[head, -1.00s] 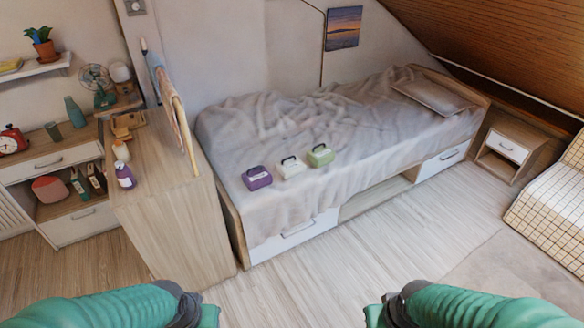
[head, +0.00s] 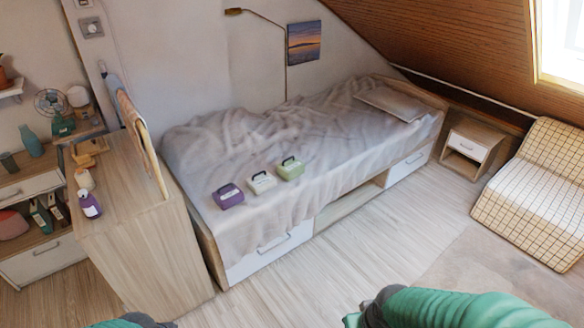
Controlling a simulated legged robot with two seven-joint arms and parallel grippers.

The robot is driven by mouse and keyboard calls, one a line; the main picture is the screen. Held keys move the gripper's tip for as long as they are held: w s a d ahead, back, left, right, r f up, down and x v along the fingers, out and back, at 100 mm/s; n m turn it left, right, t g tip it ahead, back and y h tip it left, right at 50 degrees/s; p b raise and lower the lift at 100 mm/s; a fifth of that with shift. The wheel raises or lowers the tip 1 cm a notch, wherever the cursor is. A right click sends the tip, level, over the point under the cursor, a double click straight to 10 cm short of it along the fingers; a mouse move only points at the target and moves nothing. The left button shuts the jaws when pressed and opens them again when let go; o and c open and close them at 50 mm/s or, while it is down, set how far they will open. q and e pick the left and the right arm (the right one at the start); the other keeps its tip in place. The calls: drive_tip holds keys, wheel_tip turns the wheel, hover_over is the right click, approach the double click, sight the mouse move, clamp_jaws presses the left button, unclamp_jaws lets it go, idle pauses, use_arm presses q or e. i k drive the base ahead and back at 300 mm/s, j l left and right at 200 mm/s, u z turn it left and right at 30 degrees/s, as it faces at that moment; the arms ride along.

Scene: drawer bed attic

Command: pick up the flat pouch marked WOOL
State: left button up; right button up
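Each has a label too small to read, so I cannot tell which is marked WOOL. My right gripper (head: 354,318) shows only partly at the bottom edge, well in front of the bed and apart from the pouches. My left gripper (head: 150,322) barely shows at the bottom left. The fingers of both are mostly cut off by the frame.
The bed (head: 215,240) has a rumpled grey sheet, a pillow (head: 402,102) and drawers in its side. A wooden cabinet (head: 145,250) stands left of it, with a purple bottle (head: 90,205) on top. A nightstand (head: 468,150) is at right. The floor in front is clear.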

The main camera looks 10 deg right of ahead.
sight(260, 182)
drive_tip(key=i+u, duration=0.55)
drive_tip(key=u, duration=0.15)
drive_tip(key=i+l+u, duration=0.2)
drive_tip(key=u, duration=0.15)
drive_tip(key=i+l+u, duration=0.15)
drive_tip(key=i+l, duration=1.1)
drive_tip(key=i, duration=0.15)
